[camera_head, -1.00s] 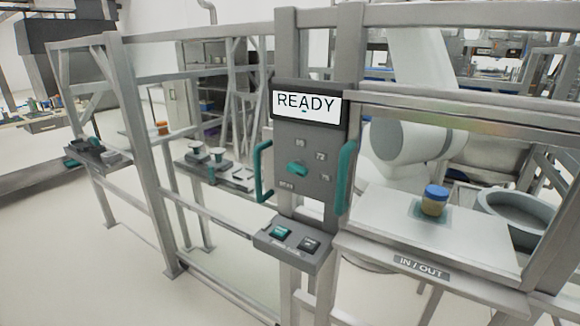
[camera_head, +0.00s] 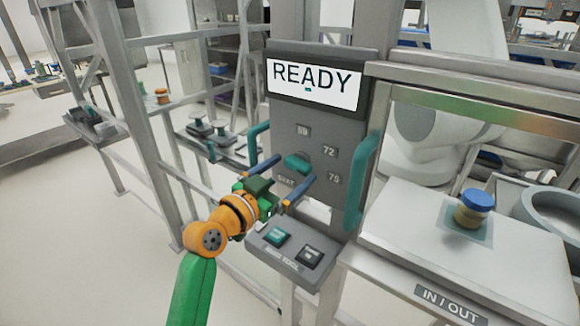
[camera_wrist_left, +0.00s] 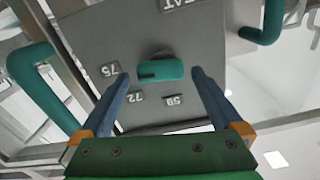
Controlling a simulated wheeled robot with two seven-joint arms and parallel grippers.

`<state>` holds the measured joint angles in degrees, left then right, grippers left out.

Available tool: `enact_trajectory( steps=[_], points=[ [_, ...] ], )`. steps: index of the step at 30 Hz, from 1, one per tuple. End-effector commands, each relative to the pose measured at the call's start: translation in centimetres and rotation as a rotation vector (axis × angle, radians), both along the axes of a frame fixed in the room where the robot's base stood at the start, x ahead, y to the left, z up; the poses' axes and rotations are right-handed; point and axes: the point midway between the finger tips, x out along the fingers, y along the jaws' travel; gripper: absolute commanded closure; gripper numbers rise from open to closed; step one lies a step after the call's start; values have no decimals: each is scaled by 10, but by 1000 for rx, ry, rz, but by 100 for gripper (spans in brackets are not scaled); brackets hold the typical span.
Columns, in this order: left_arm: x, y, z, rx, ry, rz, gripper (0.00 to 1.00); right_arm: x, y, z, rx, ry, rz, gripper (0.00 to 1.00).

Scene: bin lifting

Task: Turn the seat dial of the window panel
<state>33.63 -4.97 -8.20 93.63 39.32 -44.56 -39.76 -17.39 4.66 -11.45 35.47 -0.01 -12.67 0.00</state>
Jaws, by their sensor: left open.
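The window panel (camera_head: 322,120) is a grey upright box with a screen (camera_head: 313,84) reading READY. The teal seat dial (camera_head: 297,163) sits on its face among labels 59, 72 and 75, above a SEAT label. My left gripper (camera_head: 295,168) is open in front of the panel, with its blue fingers on either side of the dial. In the left wrist view the dial (camera_wrist_left: 160,70) lies ahead, between and just beyond the fingertips (camera_wrist_left: 159,72), and looks apart from them. That view is turned upside down. My right gripper is not in view.
Teal handles (camera_head: 361,180) flank the panel. At the right, a blue-lidded jar (camera_head: 473,208) stands on the white IN / OUT shelf (camera_head: 405,240). Metal frame posts (camera_head: 145,130) stand at the left.

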Motion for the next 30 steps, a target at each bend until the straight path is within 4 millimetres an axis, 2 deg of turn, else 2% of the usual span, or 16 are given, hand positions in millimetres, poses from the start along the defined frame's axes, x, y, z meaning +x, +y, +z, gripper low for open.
enact_trajectory(
  steps=[9,10,18,19,30],
  points=[
    [4,-3,-1,0,1,1,0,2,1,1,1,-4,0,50],
    [4,-3,-1,0,1,1,3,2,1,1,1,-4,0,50],
    [4,-3,-1,0,1,1,76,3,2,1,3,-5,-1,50],
    [4,-3,-1,0,1,1,78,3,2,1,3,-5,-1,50],
    [4,-3,0,-75,57,1,78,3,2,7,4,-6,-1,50]
  ],
)
